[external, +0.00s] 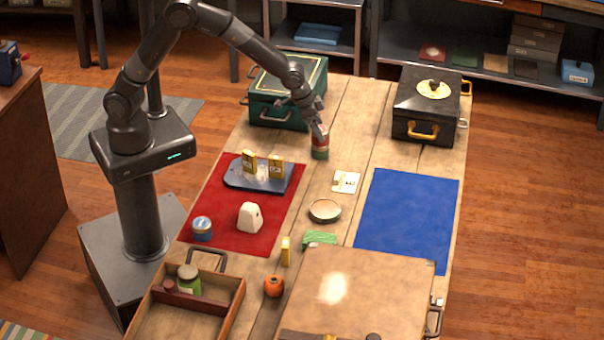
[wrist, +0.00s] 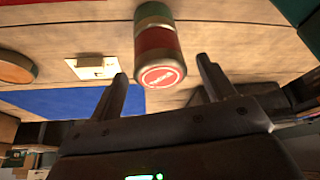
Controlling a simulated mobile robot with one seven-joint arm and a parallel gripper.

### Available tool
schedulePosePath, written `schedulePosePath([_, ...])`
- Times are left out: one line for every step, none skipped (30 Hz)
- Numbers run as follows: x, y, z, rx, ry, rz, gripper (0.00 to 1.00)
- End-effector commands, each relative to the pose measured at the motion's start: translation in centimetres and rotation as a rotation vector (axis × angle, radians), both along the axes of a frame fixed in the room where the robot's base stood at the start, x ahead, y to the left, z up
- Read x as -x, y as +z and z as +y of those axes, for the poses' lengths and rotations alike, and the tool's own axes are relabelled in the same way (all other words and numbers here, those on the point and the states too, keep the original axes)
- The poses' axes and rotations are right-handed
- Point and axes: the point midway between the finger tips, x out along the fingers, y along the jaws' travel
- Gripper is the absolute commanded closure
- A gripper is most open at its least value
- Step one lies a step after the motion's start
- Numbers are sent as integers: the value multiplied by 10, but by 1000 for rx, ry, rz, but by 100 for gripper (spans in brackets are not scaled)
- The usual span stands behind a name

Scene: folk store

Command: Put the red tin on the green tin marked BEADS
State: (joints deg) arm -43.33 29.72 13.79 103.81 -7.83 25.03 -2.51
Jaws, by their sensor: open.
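A red tin (external: 320,135) stands on top of a green tin (external: 320,154) on the table, near the middle. In the wrist view the red tin (wrist: 158,44) shows its round red lid with a pale rim, and the green tin (wrist: 153,12) lies beyond it. The two touch and look roughly in line. No BEADS marking is readable on the green tin. My gripper (external: 312,115) is open just above the red tin. In the wrist view my gripper's fingers (wrist: 162,70) are spread to either side of the lid, apart from it.
A green case (external: 287,95) stands close behind on the left, a black case (external: 428,105) on the right. A white card (external: 346,182) and a bowl (external: 325,210) lie in front. A blue mat (external: 408,220) is bare. A dark tray (external: 238,180) holds yellow boxes.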

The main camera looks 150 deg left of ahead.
Motion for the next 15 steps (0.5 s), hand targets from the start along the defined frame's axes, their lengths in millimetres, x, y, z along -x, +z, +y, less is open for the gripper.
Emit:
schedulePosePath([1, 10, -3, -2, -1, -2, 25])
schedulePosePath([2, 15, -5, -2, -2, -3, 25])
schedulePosePath([3, 23, -8, -4, -2, -4, 25])
schedulePosePath([4, 29, -10, -4, -2, -4, 25])
schedulePosePath([5, 35, -12, -2, -2, -4, 25])
schedulePosePath([7, 42, -15, -3, -3, -3, 25])
schedulePosePath([8, 48, -17, -3, -2, -3, 25])
schedulePosePath([9, 54, -20, -3, -2, -3, 25])
schedulePosePath([10, 61, -22, -3, -2, -3, 25])
schedulePosePath([11, 66, -24, -3, -1, -3, 25])
schedulePosePath([12, 70, -26, -1, -1, -3, 25])
schedulePosePath([13, 76, -28, -2, -2, -3, 25])
schedulePosePath([14, 81, -30, -3, -2, -3, 25])
schedulePosePath([15, 84, -31, -2, -1, -1, 25])
schedulePosePath([16, 88, -32, -2, -1, -1, 25])
